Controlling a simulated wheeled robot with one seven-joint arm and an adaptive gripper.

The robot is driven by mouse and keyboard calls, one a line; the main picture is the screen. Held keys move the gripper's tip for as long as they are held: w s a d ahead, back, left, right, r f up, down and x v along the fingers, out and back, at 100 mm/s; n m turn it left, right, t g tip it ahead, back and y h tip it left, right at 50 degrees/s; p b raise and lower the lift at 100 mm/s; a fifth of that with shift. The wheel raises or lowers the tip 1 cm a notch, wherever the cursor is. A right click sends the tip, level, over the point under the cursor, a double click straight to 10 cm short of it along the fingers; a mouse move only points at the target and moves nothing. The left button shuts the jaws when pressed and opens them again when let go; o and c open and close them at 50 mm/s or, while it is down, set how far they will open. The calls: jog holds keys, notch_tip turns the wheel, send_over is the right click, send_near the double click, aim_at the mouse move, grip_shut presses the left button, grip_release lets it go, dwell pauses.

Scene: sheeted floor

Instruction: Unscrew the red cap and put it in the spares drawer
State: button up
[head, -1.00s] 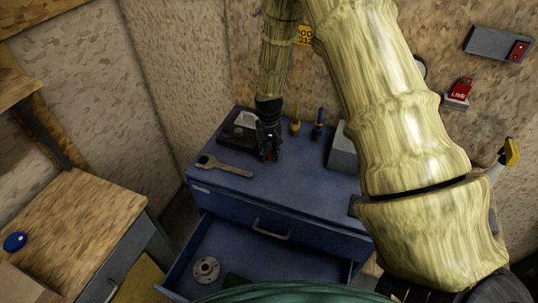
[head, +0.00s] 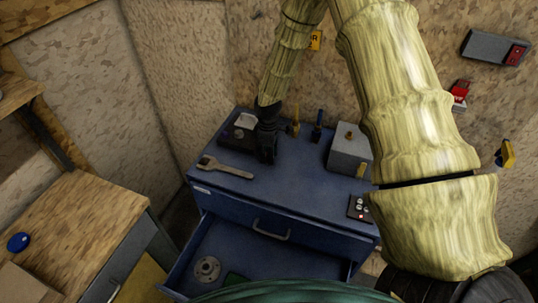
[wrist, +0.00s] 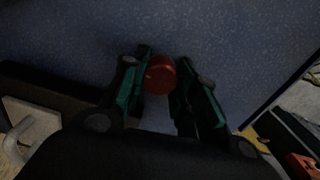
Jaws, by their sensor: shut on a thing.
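The red cap (wrist: 160,75) sits between my gripper's two fingers in the wrist view, over the blue top. My gripper (head: 267,158) is shut on it, just above or at the cabinet top (head: 300,185) in the head view. The cap is hidden there behind the dark fingers. What lies under the cap, and whether it is still threaded on something, cannot be told.
A wrench (head: 225,168) lies left of my gripper. A dark block with a pale part (head: 246,120) stands behind it. Yellow (head: 295,127) and blue (head: 317,131) handled tools and a grey box (head: 348,152) stand to the right. A wooden bench (head: 80,230) is at left.

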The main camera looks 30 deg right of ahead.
jog(key=n+p, duration=0.1)
jog(key=n, duration=0.3)
jog(key=shift+r, duration=0.1)
jog(key=shift+n, duration=1.2)
jog(key=o, duration=1.2)
jog(key=shift+c, duration=0.8)
